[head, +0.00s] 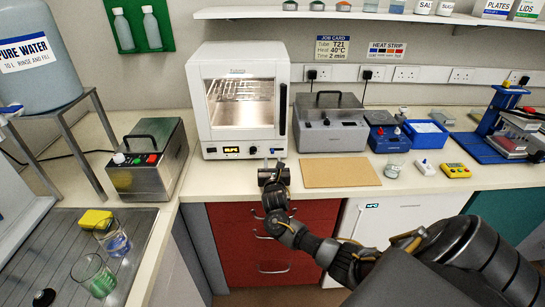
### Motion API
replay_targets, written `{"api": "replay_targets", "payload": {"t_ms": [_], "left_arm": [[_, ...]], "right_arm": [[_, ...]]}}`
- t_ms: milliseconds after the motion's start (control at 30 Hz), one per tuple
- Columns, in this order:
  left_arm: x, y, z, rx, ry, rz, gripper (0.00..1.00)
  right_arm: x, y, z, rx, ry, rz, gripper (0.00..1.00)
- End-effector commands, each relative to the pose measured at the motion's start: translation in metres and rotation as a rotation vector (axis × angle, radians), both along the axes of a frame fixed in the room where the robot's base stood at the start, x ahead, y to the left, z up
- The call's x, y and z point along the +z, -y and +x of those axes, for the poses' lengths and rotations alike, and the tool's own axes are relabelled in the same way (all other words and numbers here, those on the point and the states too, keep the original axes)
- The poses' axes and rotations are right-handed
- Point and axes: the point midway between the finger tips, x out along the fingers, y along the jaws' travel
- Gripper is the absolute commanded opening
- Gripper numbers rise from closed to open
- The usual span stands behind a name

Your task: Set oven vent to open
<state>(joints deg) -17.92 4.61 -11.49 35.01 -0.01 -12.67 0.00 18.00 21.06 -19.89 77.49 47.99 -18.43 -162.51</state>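The white oven (212,112) stands at the back middle of the bench. Its glass door is closed, with lit shelves inside and a dark vertical handle (283,109) on the right. A small lit display (231,150) and a round knob (253,150) sit on the panel below. Which part is the vent, and its setting, are too small to tell. My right gripper (272,162) is just in front of the oven's lower right, below the panel and right of the knob. Its two small fingertips look apart with nothing between them. My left gripper is out of view.
A brown board (340,173) lies right of my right gripper. A steel bath with a lid (331,133) stands right of the oven. A metal box with a black handle (148,172) is to the left. Bare bench (220,180) lies before the oven.

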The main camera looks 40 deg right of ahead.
Motion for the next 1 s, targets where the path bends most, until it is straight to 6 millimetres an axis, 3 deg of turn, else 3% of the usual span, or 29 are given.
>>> {"api": "replay_targets", "payload": {"t_ms": [267, 633, 900, 1000], "left_arm": [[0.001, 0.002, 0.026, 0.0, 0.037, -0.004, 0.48], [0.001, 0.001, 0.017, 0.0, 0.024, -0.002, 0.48], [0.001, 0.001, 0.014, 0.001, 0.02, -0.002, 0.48], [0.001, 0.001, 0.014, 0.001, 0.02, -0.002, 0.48]], "right_arm": [[0.0, 0.022, 0.027, -0.002, 0.001, 0.001, 0.35], [0.0, 0.025, 0.031, -0.001, 0.0, 0.001, 0.35], [-0.001, 0.025, 0.031, -0.001, 0.0, 0.001, 0.01], [-0.001, 0.025, 0.031, -0.001, 0.0, 0.001, 0.0]]}}
